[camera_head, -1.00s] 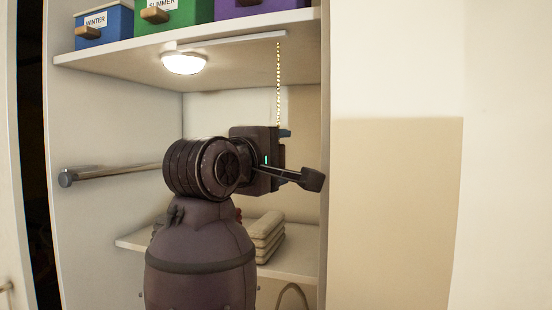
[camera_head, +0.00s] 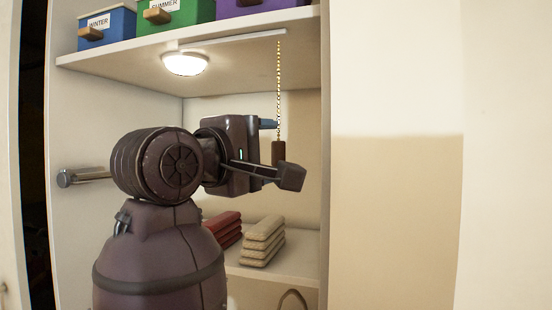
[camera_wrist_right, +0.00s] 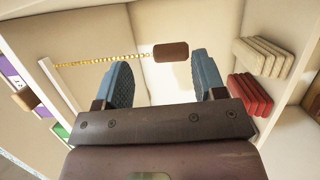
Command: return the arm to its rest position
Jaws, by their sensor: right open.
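My right arm reaches into an open closet in the head view. Its gripper (camera_head: 270,124) is at the arm's far end, mostly hidden behind the wrist, with one blue finger showing. In the right wrist view the two blue fingers (camera_wrist_right: 160,78) stand apart with nothing gripped between them. A beaded pull chain (camera_head: 278,90) hangs from a bar under the upper shelf. Its brown handle (camera_head: 279,152) hangs free beyond the fingers; in the right wrist view the handle (camera_wrist_right: 171,52) shows ahead of the gap, apart from both fingers. My left gripper is not in view.
The round lamp (camera_head: 186,64) under the upper shelf (camera_head: 120,63) is lit. Blue (camera_head: 106,27), green (camera_head: 175,14) and purple boxes stand above. Folded red (camera_head: 222,228) and beige cloths (camera_head: 263,240) lie on the lower shelf (camera_head: 300,262). A rod (camera_head: 82,176) is at left.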

